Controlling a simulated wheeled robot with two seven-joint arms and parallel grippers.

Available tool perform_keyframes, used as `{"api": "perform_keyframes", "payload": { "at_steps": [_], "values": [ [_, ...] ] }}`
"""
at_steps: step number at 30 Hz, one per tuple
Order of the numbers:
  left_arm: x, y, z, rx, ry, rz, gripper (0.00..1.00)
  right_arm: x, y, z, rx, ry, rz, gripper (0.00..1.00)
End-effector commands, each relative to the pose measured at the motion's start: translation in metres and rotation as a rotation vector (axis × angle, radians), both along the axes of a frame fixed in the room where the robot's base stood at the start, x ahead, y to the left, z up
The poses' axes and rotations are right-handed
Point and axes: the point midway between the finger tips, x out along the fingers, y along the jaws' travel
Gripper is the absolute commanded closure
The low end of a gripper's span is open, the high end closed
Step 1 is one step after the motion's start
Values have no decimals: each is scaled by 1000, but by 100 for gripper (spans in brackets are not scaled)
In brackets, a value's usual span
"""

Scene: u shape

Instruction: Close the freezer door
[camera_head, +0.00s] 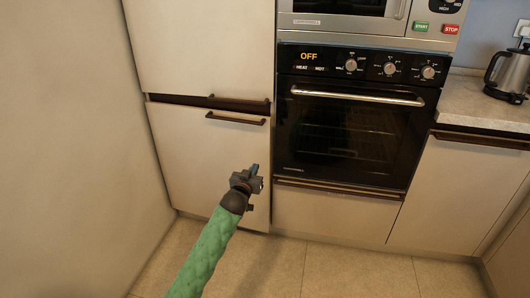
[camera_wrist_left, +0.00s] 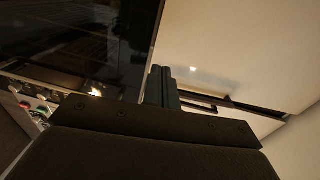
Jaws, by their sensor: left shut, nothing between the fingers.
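The freezer door (camera_head: 205,165) is the lower cream panel of the tall cabinet at the left in the head view. It has a dark bar handle (camera_head: 235,119) near its top edge. The panel looks flush or nearly flush with the cabinet; a dark gap shows above it. My left gripper (camera_head: 253,174) is shut and empty, in front of the lower right part of this door. Whether it touches the door I cannot tell. In the left wrist view the shut fingers (camera_wrist_left: 162,86) point toward the cream panels. My right gripper is not in view.
The upper cabinet door (camera_head: 200,45) is above the freezer door. A black oven (camera_head: 350,125) stands to the right, with a microwave (camera_head: 365,15) over it. A kettle (camera_head: 509,73) is on the counter (camera_head: 475,102). A plain wall (camera_head: 70,140) stands close at the left. The tiled floor (camera_head: 320,270) is clear.

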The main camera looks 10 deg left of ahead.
Motion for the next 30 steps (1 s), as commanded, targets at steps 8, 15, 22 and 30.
{"api": "perform_keyframes", "payload": {
  "at_steps": [8,15,22,30],
  "values": [
    [13,0,-4,35,17,8,100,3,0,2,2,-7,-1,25],
    [49,-4,-4,35,17,9,100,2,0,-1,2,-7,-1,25],
    [84,-8,-5,33,18,8,100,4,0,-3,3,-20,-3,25],
    [121,-13,-5,33,17,8,100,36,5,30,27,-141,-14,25]
  ]
}}
